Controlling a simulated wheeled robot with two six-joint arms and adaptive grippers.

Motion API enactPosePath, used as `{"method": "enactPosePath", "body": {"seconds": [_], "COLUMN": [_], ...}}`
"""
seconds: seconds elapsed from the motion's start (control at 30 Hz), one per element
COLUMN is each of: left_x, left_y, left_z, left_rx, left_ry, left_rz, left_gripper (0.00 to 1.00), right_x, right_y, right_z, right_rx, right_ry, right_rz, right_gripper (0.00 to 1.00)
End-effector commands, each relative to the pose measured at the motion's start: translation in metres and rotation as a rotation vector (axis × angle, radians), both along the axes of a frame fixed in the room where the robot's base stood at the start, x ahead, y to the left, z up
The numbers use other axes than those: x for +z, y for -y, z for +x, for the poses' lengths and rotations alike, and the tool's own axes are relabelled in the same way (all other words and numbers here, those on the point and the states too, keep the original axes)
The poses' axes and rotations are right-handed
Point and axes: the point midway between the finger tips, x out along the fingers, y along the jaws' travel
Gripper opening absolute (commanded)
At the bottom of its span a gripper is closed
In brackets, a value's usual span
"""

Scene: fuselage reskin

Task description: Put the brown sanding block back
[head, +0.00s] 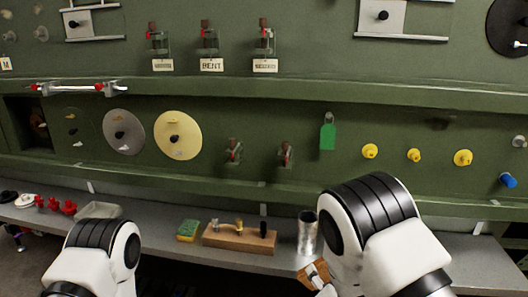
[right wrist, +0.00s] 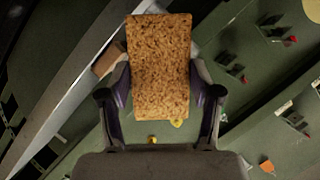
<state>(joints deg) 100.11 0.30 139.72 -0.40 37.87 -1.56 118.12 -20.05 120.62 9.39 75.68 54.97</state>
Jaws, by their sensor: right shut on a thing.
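The brown sanding block (right wrist: 160,60) is a speckled tan-brown slab between the two fingers of my right gripper (right wrist: 162,90), which is shut on it in the right wrist view. In the head view a small part of the block (head: 312,272) shows low at the shelf's front edge, just below the metal cup. The rest of the block and most of the right gripper are hidden behind my right arm there. My left arm shows at the lower left of the head view, but its gripper is out of view.
On the grey shelf (head: 150,226) stand a metal cup (head: 307,235), a wooden holder with tools (head: 238,240), a green-and-yellow sponge (head: 188,230), a grey tray (head: 99,211) and red parts (head: 55,205). A green panel with hanging discs and yellow knobs rises behind.

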Motion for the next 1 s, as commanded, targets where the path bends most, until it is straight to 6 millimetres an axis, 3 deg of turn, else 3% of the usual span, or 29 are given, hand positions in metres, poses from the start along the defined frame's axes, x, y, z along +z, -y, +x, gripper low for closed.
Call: {"method": "enactPosePath", "body": {"seconds": [0.2,0.33,0.43,0.5,0.63,1.0], "left_x": [-0.034,-0.049,-0.055,-0.055,-0.052,-0.052], "left_y": [-0.002,-0.003,-0.004,-0.005,-0.005,-0.005], "left_z": [0.000,0.001,0.002,0.002,0.004,0.004], "left_rx": [0.015,0.033,0.047,0.056,0.064,0.067], "left_ry": [0.002,0.009,0.016,0.021,0.029,0.031], "left_rz": [-0.002,-0.002,-0.003,-0.002,-0.001,-0.001], "left_gripper": [0.62,0.62,0.62,0.62,0.62,0.62], "right_x": [-0.086,-0.120,-0.127,-0.118,-0.098,-0.094], "right_y": [0.019,0.036,0.047,0.053,0.053,0.053], "right_z": [-0.037,-0.070,-0.089,-0.098,-0.098,-0.097], "right_rx": [-0.039,-0.072,-0.093,-0.101,-0.096,-0.097], "right_ry": [-0.012,-0.009,-0.007,-0.004,0.001,-0.045], "right_rz": [0.000,-0.001,-0.001,-0.002,0.000,0.012], "right_gripper": [0.20,0.20,0.20,0.20,0.20,0.20]}}
